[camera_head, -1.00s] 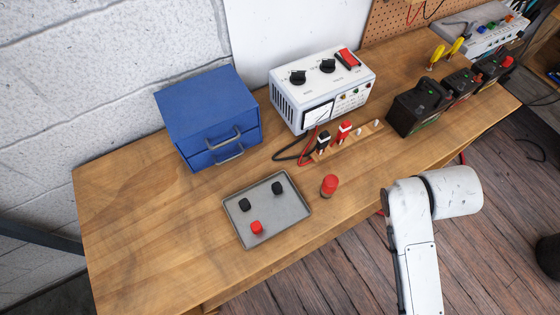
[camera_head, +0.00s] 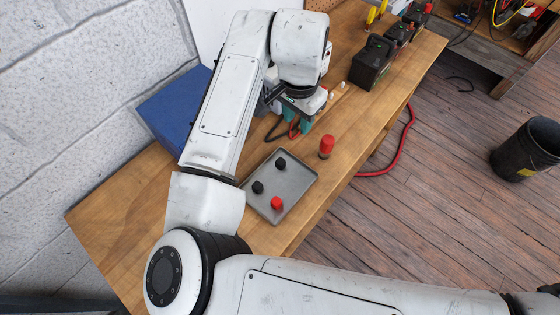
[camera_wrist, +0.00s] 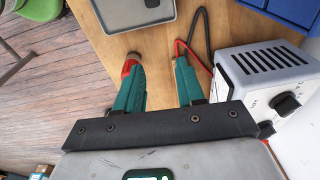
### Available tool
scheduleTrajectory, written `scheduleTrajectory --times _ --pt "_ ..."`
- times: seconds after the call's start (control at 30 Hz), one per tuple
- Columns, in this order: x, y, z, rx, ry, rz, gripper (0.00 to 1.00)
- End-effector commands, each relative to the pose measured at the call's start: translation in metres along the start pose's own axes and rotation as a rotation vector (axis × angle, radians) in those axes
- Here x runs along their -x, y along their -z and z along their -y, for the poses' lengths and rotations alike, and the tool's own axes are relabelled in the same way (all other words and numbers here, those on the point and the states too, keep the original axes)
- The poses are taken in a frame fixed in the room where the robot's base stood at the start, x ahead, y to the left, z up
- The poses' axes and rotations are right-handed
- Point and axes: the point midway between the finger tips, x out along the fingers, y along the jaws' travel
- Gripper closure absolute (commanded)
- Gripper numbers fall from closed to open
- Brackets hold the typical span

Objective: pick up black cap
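Two black caps lie in a grey tray (camera_head: 297,185) in the head view, one at the back (camera_head: 281,164) and one at the left (camera_head: 258,187). A red cap (camera_head: 277,203) is near its front. In the wrist view the tray (camera_wrist: 115,17) is at the top edge, with one black cap (camera_wrist: 152,3) partly in frame. My gripper (camera_wrist: 158,72) has two teal fingers spread apart with nothing between them. In the head view my gripper (camera_head: 296,122) is beyond the tray, near the test box, apart from the caps.
A red-topped cylinder (camera_head: 326,147) stands right of the tray; in the wrist view it (camera_wrist: 131,66) appears by the left finger. A white test box (camera_wrist: 265,75) with cables is close on the right. A blue drawer box (camera_head: 170,112) and black batteries (camera_head: 372,62) stand farther back.

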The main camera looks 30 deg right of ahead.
Motion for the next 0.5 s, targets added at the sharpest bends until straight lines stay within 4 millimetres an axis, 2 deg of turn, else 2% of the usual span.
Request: scheduleTrajectory --times 0.03,0.17,0.27,0.5 --pt "0.0 -0.017 0.005 0.002 -0.008 0.038 0.62" --pt "-0.002 -0.039 0.007 0.001 -0.029 0.085 0.62" --pt "-0.011 -0.044 0.007 0.002 -0.036 0.096 0.62" --pt "-0.045 -0.047 0.006 0.002 -0.037 0.094 0.62"
